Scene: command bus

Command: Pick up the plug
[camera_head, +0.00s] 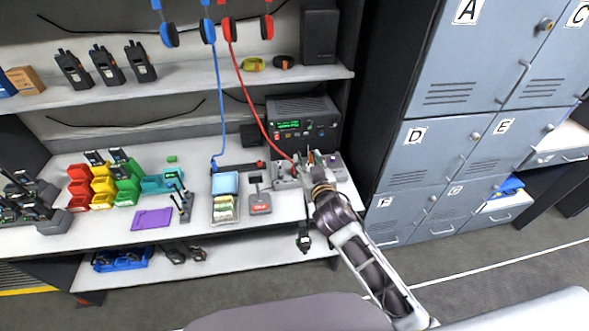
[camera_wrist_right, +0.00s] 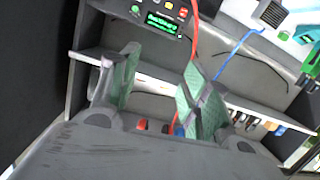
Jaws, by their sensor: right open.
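My right gripper (camera_head: 308,165) reaches over the workbench, in front of the black radio unit (camera_head: 303,125). In the right wrist view its two green-padded fingers (camera_wrist_right: 155,88) stand apart with nothing held between them. A red cable (camera_head: 250,95) hangs down and ends close beside this gripper; it also shows behind the fingers in the right wrist view (camera_wrist_right: 195,25). A blue cable (camera_head: 219,100) ends at the bench further left. I cannot clearly make out the plug; the gripper hides part of that area. My left gripper is not in view.
On the bench stand red, yellow and green bins (camera_head: 102,190), a purple pad (camera_head: 152,218) and a small grey stand with a red label (camera_head: 260,203). Walkie-talkies (camera_head: 107,65) stand on the upper shelf. Headphones (camera_head: 209,30) hang above. Grey lockers (camera_head: 408,150) are at the right.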

